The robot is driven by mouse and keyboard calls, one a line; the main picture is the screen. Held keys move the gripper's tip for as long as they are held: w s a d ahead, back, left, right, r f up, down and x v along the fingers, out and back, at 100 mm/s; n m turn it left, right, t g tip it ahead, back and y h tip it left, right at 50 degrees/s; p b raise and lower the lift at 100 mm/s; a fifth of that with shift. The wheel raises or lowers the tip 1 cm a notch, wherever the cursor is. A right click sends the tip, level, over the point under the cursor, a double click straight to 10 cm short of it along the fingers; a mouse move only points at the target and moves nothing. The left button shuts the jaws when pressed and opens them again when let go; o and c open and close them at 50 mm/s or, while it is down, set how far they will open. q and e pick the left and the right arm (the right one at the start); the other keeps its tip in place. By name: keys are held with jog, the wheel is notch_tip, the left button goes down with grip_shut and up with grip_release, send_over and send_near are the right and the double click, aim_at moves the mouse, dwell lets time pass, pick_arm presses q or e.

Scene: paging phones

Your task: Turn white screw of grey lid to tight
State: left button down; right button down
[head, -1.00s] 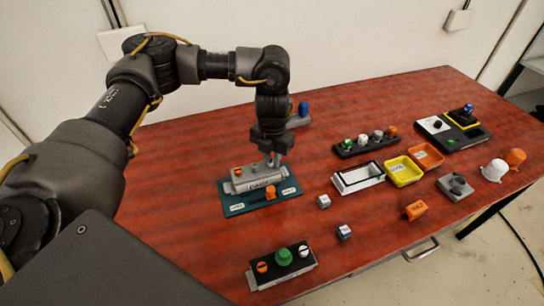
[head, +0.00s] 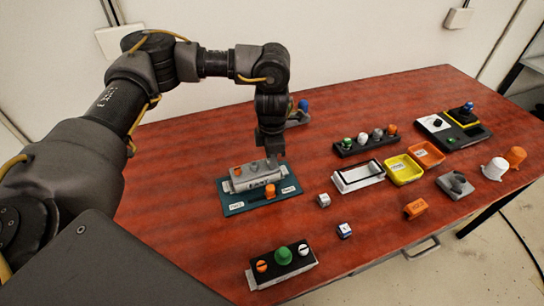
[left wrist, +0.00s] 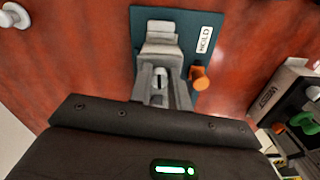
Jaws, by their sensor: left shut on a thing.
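The grey lid (head: 253,177) lies on a teal board (head: 233,208), with an orange screw (head: 238,171) at its left end. An orange knob (head: 270,190) stands at the lid's front side. My left gripper (head: 273,158) points down over the lid's right end and is shut on the white screw. In the left wrist view the white screw (left wrist: 160,74) shows between the two fingers, with a dark slot on its top. How tight the screw sits cannot be told. My right gripper is not in view.
A block with orange, green and white knobs (head: 284,268) stands at the front. Two small cubes (head: 323,200) lie right of the board. Further right are a white-rimmed tray (head: 342,186), a yellow bin (head: 403,179) and an orange bin (head: 440,160).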

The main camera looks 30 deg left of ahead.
pick_arm(q)
jog(key=shift+m, duration=0.7)
jog(key=c, duration=1.3)
grip_release()
notch_tip(320, 180, up, 11)
jog(key=shift+b, duration=0.45)
jog(key=shift+f, duration=0.15)
